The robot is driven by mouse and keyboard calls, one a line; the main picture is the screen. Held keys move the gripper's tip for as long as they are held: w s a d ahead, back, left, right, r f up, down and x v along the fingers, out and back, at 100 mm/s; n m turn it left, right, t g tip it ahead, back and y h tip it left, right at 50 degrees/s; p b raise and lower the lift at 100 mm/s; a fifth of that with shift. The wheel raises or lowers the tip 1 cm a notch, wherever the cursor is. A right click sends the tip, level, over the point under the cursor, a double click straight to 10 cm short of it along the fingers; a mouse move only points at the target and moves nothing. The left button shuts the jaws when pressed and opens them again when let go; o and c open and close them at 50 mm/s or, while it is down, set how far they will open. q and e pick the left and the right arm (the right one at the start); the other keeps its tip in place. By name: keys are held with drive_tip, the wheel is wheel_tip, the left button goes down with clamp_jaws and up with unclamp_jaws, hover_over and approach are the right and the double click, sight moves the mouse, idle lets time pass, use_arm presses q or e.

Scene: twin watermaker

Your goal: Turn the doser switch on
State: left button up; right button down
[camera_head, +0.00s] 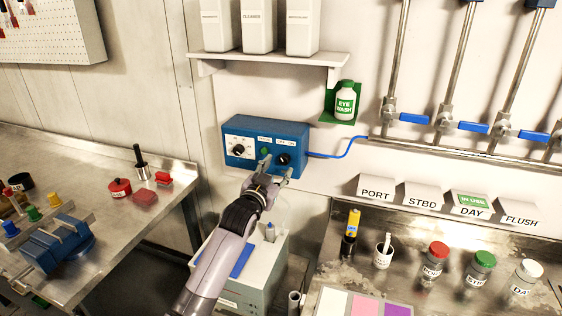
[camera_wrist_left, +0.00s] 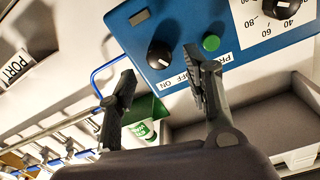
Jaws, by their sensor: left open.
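The doser is a blue box (camera_head: 240,133) on the wall, and it fills the top of the left wrist view (camera_wrist_left: 180,18). Its black switch knob (camera_head: 283,158) sits at the right of the face, by an OFF/ON label. The knob also shows in the left wrist view (camera_wrist_left: 160,54) with a small white mark; I cannot tell which position it points to. A green button (camera_wrist_left: 211,42) is beside it. My left gripper (camera_head: 277,168) is open and empty just in front of the knob, with its fingers (camera_wrist_left: 159,63) either side of it in the picture. Contact is unclear. My right gripper is not in view.
A numbered dial (camera_head: 238,150) is on the box's left. A blue cable (camera_head: 340,152) leaves its right side. A shelf (camera_head: 270,60) with white containers hangs above, and an eye wash bottle (camera_head: 345,101) is at the right. A grey cabinet (camera_head: 262,262) stands below.

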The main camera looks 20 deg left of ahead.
sight(283, 161)
use_arm(q)
drive_tip(key=shift+w+d, duration=0.15)
drive_tip(key=shift+w, duration=1.6)
clamp_jaws()
